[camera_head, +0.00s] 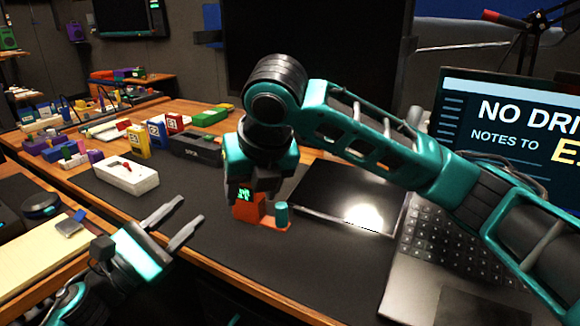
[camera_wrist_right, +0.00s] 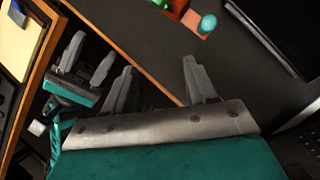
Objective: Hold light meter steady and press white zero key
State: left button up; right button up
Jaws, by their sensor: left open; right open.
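An orange device (camera_head: 247,208) with a small lit green display and a teal cylinder (camera_head: 281,214) on its base stands on the dark mat, partly hidden by my right wrist. It may be the light meter; I cannot be sure. It also shows at the top of the right wrist view (camera_wrist_right: 185,14), apart from the fingers. No white key can be made out on it. My right gripper (camera_wrist_right: 158,63) is open and empty. My left gripper (camera_head: 191,208) is open and empty, left of the orange device, with its fingers pointing toward the upper right; it also shows in the wrist view (camera_wrist_right: 90,62).
A dark box (camera_head: 196,149) and coloured blocks (camera_head: 174,124) stand behind. A dark glossy panel (camera_head: 352,194) and a laptop (camera_head: 450,250) are at right. The mat's front middle is clear.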

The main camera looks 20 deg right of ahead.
jog(key=h, duration=0.1)
send_near(282, 206)
jog(key=r, duration=0.2)
jog(key=shift+g, duration=0.3)
jog(key=x, duration=1.3)
grip_shut()
pick_arm(q)
grip_shut()
pick_arm(e)
jog(key=shift+s, duration=0.1)
dwell(1.0)
